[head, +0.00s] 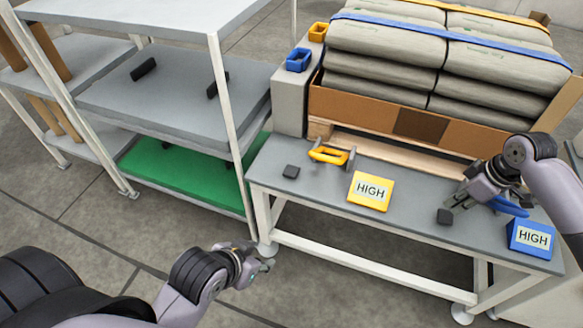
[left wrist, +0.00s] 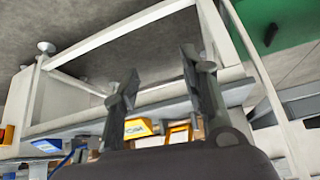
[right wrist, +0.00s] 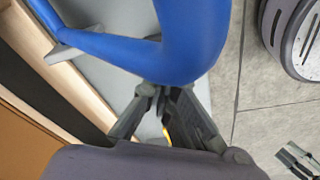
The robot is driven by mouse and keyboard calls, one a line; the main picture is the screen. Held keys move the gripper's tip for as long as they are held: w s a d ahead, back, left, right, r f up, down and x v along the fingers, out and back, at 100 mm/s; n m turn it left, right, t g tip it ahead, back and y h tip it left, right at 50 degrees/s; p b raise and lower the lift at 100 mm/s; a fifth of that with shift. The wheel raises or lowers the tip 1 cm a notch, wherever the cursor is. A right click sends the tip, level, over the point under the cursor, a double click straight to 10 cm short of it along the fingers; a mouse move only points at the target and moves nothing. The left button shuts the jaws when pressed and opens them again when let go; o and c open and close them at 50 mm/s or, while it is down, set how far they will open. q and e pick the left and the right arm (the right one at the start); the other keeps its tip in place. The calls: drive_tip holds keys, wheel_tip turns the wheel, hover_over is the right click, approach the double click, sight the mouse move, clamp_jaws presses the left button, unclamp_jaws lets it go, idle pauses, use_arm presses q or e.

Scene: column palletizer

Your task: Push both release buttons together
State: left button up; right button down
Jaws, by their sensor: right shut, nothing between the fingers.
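No part is clearly marked as a release button.
A yellow HIGH sign (head: 371,191) and a blue HIGH sign (head: 531,238) stand on the table. Behind it, grey sacks (head: 390,50) fill a brown box (head: 350,107). A grey shelf rack (head: 165,95) stands at left. Floor in front is clear.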

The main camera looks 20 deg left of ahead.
drive_tip(key=shift+r, duration=0.2)
use_arm(q)
drive_tip(key=shift+s+a+g+p, duration=0.8)
drive_tip(key=shift+s+g+p, duration=0.85)
drive_tip(key=shift+s, duration=0.95)
use_arm(e)
drive_tip(key=shift+a+v, duration=0.2)
drive_tip(key=shift+v, duration=1)
drive_tip(key=shift+w+r+p, duration=0.1)
drive_tip(key=shift+r+p, duration=0.5)
drive_tip(key=shift+p, duration=0.4)
use_arm(q)
wheel_tip(320, 180, down, 12)
drive_tip(key=p, duration=0.1)
drive_tip(key=shift+w+d+r+y, duration=0.15)
drive_tip(key=shift+w+y, duration=0.25)
use_arm(e)
drive_tip(key=shift+r, duration=0.5)
use_arm(q)
drive_tip(key=shift+g, duration=0.25)
drive_tip(key=shift+c, duration=0.6)
